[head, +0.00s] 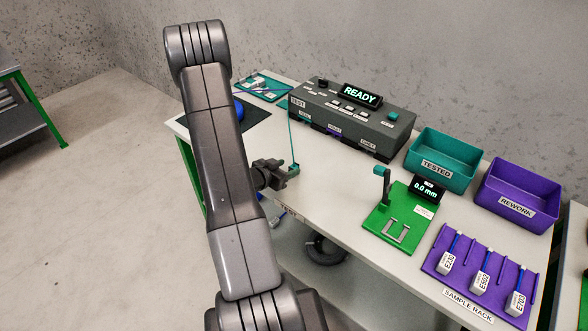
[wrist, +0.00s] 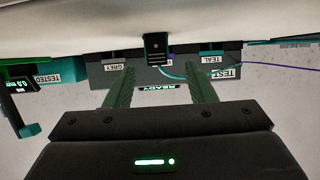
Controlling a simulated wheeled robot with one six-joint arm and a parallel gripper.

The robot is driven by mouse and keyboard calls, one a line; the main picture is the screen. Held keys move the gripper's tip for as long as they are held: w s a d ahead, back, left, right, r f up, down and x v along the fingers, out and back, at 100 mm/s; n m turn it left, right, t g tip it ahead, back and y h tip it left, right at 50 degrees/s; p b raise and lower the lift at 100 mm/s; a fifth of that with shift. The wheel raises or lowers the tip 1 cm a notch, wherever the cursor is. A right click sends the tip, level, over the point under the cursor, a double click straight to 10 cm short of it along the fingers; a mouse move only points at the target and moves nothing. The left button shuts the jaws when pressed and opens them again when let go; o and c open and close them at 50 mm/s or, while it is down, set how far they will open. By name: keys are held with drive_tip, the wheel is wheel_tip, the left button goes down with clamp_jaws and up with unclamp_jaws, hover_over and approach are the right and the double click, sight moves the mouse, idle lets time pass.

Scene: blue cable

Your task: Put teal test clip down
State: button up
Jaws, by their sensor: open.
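The teal test clip (head: 295,167) is at the tabletop beside my gripper (head: 283,173) in the head view, with a thin teal lead rising from it toward the grey tester. In the wrist view, a dark block that looks like the clip (wrist: 157,48) lies against the pale table surface, with a teal lead running from it. My gripper's two green fingers (wrist: 161,73) are spread apart in the wrist view, and the block appears ahead of the gap between them. Nothing shows gripped. The head view does not show the fingertips clearly.
The grey tester (head: 350,119) with its READY display stands behind. Teal TESTED (head: 440,171) and purple REWORK (head: 513,207) bins, a green gauge (head: 399,230) and a purple sample rack (head: 436,263) stand to the right. Bare tabletop (head: 335,190) lies between my gripper and the gauge.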

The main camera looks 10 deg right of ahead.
sight(294, 166)
drive_tip(key=p+x, duration=0.1)
drive_tip(key=x, duration=0.4)
drive_tip(key=shift+s+f, duration=0.15)
drive_tip(key=shift+f, duration=0.05)
drive_tip(key=shift+c, duration=0.2)
clamp_jaws()
